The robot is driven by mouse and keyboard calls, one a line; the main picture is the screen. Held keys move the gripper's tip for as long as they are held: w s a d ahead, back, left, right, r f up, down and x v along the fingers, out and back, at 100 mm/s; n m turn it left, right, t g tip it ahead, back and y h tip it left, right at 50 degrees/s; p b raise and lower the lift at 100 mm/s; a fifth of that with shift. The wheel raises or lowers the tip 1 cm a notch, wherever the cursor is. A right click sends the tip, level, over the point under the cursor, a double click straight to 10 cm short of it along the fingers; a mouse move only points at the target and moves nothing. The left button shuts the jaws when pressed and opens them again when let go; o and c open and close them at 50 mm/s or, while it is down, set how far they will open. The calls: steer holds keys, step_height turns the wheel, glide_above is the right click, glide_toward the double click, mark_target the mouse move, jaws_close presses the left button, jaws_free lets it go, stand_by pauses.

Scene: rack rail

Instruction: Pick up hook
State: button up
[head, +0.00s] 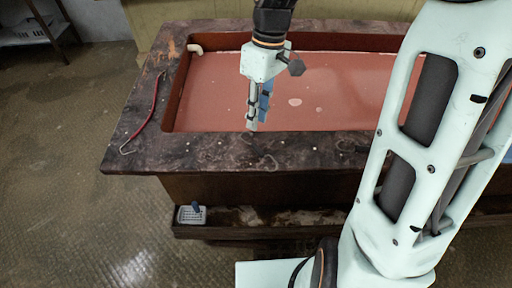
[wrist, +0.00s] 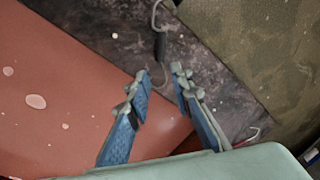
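A hook (wrist: 161,46) lies on the dark rim of the basin in the wrist view. It has thin metal curves at both ends and a thicker dark middle. In the head view the hook (head: 264,158) is small and dark on the front rim, hard to make out. My gripper (wrist: 162,78) is open and empty, its blue-padded fingers pointing toward the lower curve of the hook, which shows between and just past the fingertips. In the head view my gripper (head: 257,124) points down at the inner front edge of the basin. I cannot tell its exact height above the rim.
The basin's dark rim (head: 190,150) surrounds a reddish recessed floor (head: 340,95). A red-handled piece with a metal hooked end (head: 153,105) lies on the left rim. A small light basket with something blue (head: 191,215) sits on the lower ledge. My arm covers the right side.

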mark_target(251, 147)
steer(key=f, duration=0.2)
steer(key=a+f, duration=0.1)
steer(key=f, duration=0.1)
steer(key=s+f, duration=0.1)
steer(key=f, duration=0.2)
steer(key=shift+a, duration=0.2)
steer(key=shift+c, duration=0.7)
jaws_close()
